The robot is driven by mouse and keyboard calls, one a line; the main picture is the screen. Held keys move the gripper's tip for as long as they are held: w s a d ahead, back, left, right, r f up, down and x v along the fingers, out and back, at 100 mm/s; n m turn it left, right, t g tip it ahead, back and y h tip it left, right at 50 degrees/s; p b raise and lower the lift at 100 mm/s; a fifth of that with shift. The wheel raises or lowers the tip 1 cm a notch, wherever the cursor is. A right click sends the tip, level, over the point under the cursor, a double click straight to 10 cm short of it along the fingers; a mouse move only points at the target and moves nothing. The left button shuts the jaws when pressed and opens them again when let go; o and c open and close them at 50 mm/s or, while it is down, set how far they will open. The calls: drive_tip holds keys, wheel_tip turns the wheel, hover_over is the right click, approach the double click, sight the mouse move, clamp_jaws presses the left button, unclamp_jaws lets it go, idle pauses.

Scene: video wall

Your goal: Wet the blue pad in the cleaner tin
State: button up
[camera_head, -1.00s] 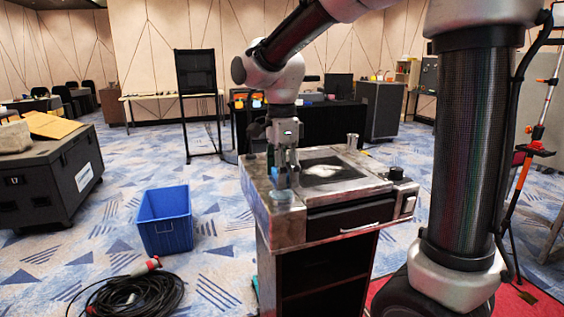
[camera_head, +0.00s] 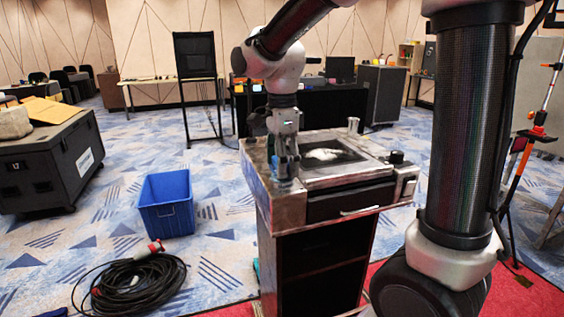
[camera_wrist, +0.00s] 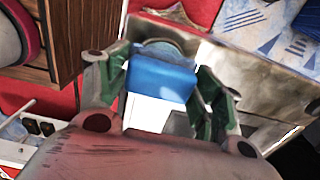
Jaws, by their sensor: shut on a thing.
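My gripper (camera_head: 284,177) is at the left front corner of the cart's top (camera_head: 300,198), pointing down. In the wrist view my gripper (camera_wrist: 160,88) has its green fingers on either side of the blue pad (camera_wrist: 160,80) and is shut on it. A curved grey-blue edge (camera_wrist: 168,46) shows just past the pad; it may be the tin's rim. In the head view the fingers cover the tin's spot, so I cannot tell how deep the pad is.
A dark panel with a white smear (camera_head: 324,155) lies on the cart, with a metal cup (camera_head: 353,125) behind and a black knob (camera_head: 396,157) at right. A blue bin (camera_head: 167,204) and coiled cable (camera_head: 135,283) are on the floor at left.

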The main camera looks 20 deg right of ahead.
drive_tip(key=shift+f, duration=0.6)
idle(1.1)
drive_tip(key=shift+r, duration=0.1)
drive_tip(key=shift+r, duration=3.45)
